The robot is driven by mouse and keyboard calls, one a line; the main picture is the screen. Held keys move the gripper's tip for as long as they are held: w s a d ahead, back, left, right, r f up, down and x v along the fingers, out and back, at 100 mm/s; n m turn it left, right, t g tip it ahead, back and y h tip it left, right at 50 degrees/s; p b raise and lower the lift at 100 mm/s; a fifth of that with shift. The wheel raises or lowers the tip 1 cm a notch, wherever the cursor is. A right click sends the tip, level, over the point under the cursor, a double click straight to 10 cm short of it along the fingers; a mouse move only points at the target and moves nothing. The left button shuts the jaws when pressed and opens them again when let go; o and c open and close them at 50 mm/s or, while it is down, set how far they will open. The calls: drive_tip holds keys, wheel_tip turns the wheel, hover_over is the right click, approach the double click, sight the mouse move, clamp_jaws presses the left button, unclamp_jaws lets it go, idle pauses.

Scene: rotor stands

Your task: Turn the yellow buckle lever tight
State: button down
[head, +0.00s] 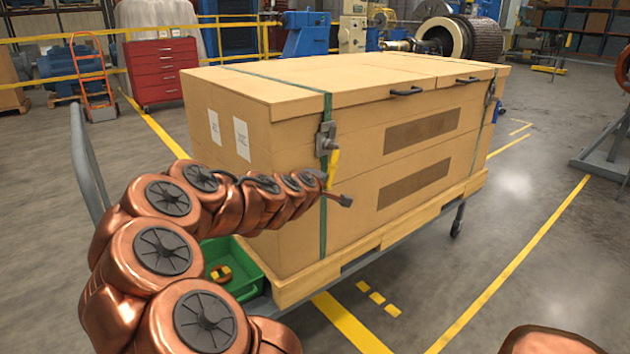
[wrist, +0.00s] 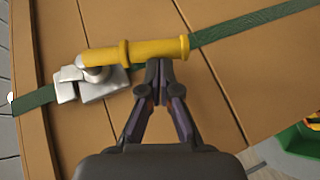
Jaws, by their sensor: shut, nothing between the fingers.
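The yellow buckle lever (head: 332,169) hangs down from a grey metal buckle (head: 326,139) on the front face of the large crate (head: 300,250), near its left front corner. In the wrist view the yellow lever (wrist: 150,50) lies across the green strap (wrist: 250,22), joined to the silver buckle (wrist: 92,84) at its left end. My gripper (wrist: 156,92) is shut and empty, its fingertips close against or just beside the lever's lower edge; contact cannot be told. In the head view my gripper (head: 335,190) is beside the lever's lower end and partly hides it.
The crate stands on a wooden pallet on a wheeled cart (head: 458,220). A green bin (head: 232,268) is below my arm. A second strap with a buckle (head: 490,92) is near the crate's right end.

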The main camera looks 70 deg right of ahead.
drive_tip(key=shift+s+d+f, duration=0.6)
drive_tip(key=shift+d+f, duration=0.15)
drive_tip(key=shift+d, duration=0.2)
drive_tip(key=shift+f, duration=0.1)
drive_tip(key=w+a+b, duration=0.2)
drive_tip(key=a+b, duration=0.1)
drive_tip(key=a, duration=1)
drive_tip(key=shift+w, duration=0.3)
idle(0.9)
